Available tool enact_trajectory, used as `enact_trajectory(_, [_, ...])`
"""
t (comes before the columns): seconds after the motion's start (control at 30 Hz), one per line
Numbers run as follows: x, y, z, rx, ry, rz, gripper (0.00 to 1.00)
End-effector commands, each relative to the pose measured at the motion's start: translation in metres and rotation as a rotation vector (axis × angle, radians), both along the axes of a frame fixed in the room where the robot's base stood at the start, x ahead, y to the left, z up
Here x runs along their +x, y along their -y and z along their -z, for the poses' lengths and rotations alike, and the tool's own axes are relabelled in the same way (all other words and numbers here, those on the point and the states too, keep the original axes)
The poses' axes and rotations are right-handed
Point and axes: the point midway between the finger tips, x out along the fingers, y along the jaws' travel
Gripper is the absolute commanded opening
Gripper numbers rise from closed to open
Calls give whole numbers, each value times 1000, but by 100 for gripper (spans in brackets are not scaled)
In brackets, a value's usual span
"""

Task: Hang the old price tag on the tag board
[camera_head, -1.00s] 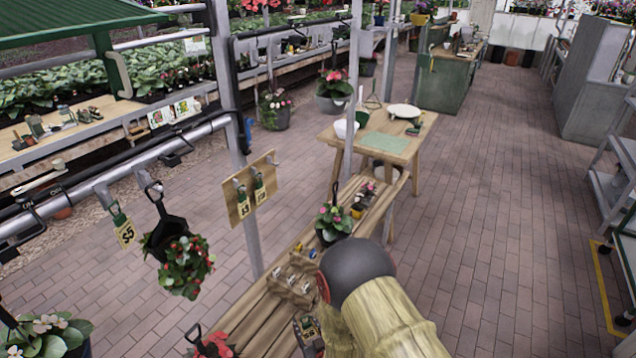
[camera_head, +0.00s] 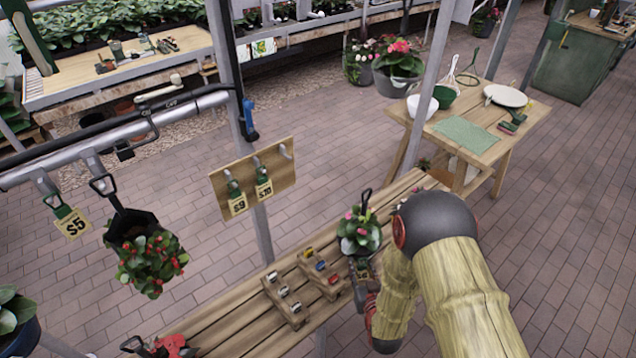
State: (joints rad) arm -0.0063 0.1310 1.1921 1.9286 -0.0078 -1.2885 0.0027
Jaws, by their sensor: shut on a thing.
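The tag board (camera_head: 220,182) is a wooden plate on the metal post at centre left. Two green-topped tags hang on it, a $9 tag (camera_head: 238,205) and a $10 tag (camera_head: 264,190). Its right hook (camera_head: 287,152) is empty. A yellow $5 tag (camera_head: 73,224) hangs from the rail at the left; I cannot tell which tag is the old one. My gripper (camera_head: 361,277) is small and dark above the bench, right of the board and just below the pink-flowered plant. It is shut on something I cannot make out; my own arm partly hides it.
A red-flowered plant (camera_head: 150,262) hangs from the rail. The potted pink-flowered plant (camera_head: 359,232) and wooden racks of small coloured pieces (camera_head: 285,295) are on the slatted bench (camera_head: 240,330). A table (camera_head: 478,150) stands behind. Brick floor is open at right.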

Motion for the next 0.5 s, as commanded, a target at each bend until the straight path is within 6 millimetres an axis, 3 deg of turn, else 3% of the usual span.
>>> enact_trajectory(0.17, [28, -29, -62, 16, 20, -74, 9])
enact_trajectory(0.5, [70, -107, -215, 67, 42, -277, 9])
